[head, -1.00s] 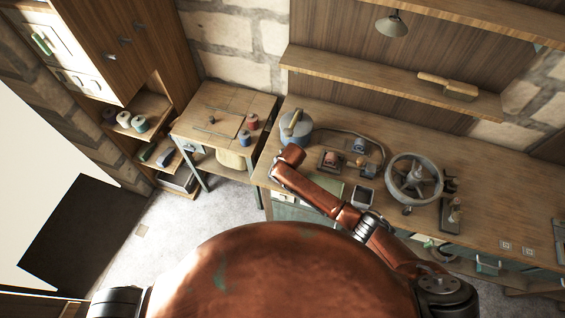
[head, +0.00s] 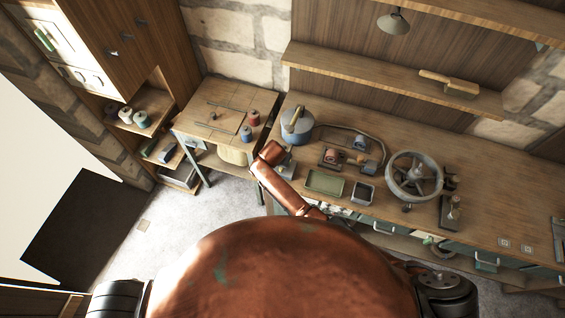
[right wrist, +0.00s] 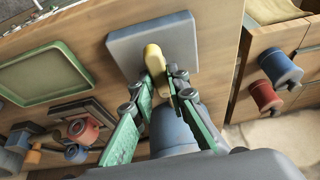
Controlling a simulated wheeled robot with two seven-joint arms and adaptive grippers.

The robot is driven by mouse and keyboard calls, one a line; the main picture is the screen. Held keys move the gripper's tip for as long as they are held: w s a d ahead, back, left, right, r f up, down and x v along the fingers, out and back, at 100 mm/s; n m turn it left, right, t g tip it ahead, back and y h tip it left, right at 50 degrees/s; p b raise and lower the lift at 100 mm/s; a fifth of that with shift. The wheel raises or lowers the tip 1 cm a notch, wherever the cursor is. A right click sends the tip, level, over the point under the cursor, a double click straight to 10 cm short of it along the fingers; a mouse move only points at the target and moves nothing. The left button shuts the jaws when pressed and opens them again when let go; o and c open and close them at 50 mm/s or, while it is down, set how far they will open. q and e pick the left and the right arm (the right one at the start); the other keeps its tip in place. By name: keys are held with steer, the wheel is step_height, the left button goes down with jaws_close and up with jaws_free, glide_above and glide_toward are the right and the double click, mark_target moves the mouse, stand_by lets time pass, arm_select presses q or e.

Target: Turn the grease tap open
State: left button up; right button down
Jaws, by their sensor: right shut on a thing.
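The blue round container (head: 297,131) with a yellow handle (head: 294,121) on its top stands at the left end of the workbench in the head view. In the right wrist view my right gripper (right wrist: 164,76), with green fingers, is shut on a yellow handle (right wrist: 153,58), which looks like the tap's lever. The blue body (right wrist: 176,130) shows behind and between the fingers. A grey square plate (right wrist: 125,47) lies beyond the handle. My left gripper is not in view.
A green tray (head: 324,184) and a small dark tray (head: 363,193) lie on the workbench to the right. A large spoked wheel (head: 414,177) stands farther right. A side table (head: 205,128) with a red spool (head: 253,118) and a blue spool (head: 246,134) stands left.

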steer(key=shift+w+r, duration=0.1)
stand_by(0.4)
steer(key=c, duration=1.9)
jaws_free()
steer(key=shift+a+r, duration=0.1)
steer(key=shift+r, duration=0.35)
step_height(320, 180, up, 9)
